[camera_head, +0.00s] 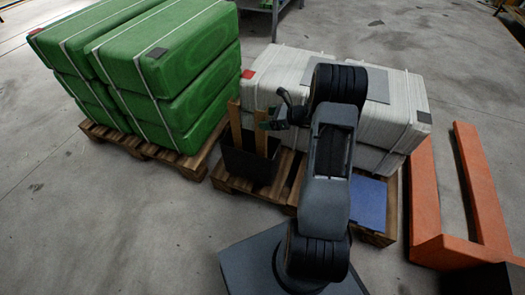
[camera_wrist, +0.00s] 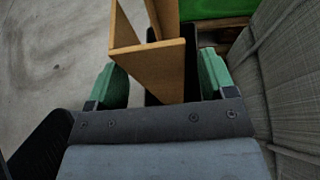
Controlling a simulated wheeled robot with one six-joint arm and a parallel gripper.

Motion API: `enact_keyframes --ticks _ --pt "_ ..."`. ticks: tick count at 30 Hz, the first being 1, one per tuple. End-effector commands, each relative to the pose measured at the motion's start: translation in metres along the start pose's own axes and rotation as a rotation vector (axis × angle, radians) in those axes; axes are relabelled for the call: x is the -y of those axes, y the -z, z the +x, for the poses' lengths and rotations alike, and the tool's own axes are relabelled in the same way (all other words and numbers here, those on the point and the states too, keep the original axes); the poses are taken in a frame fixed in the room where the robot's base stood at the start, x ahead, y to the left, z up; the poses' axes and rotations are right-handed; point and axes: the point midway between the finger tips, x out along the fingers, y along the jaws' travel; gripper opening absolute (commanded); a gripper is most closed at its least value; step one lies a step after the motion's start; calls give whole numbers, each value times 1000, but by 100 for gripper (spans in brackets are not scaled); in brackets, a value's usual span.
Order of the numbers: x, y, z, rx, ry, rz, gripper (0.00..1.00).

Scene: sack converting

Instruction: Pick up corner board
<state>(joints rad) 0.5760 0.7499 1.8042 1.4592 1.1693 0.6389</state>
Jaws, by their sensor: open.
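Two tan corner boards stand upright in a black bin (camera_head: 250,162): one at the left (camera_head: 235,122) and one nearer my gripper (camera_head: 260,134). My gripper (camera_head: 272,114) is at the upper part of the right-hand board. In the wrist view, an L-shaped corner board (camera_wrist: 158,66) lies between the green fingertips of my open gripper (camera_wrist: 163,80), with a gap visible on the left. Whether the right finger touches it I cannot tell. Another board (camera_wrist: 165,14) shows behind it. The bin's dark inside is partly hidden by the boards.
The bin stands on a wooden pallet (camera_head: 285,182) beside wrapped white sacks (camera_head: 400,95), which rise close to the right of my gripper. Strapped green sacks (camera_head: 165,60) are at the left. A blue sheet (camera_head: 369,202) and an orange frame (camera_head: 480,185) are at the right.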

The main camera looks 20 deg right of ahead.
Motion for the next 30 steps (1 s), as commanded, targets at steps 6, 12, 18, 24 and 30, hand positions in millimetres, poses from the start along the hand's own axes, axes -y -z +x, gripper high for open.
enact_keyframes --ticks 6,12,18,24,30 --pt "0 1 16 -1 0 -1 77" --pt "0 0 16 -1 1 0 77" --pt "0 0 16 -1 1 0 61" --pt "0 0 16 -1 1 0 42" --pt "0 0 16 -1 1 0 23"
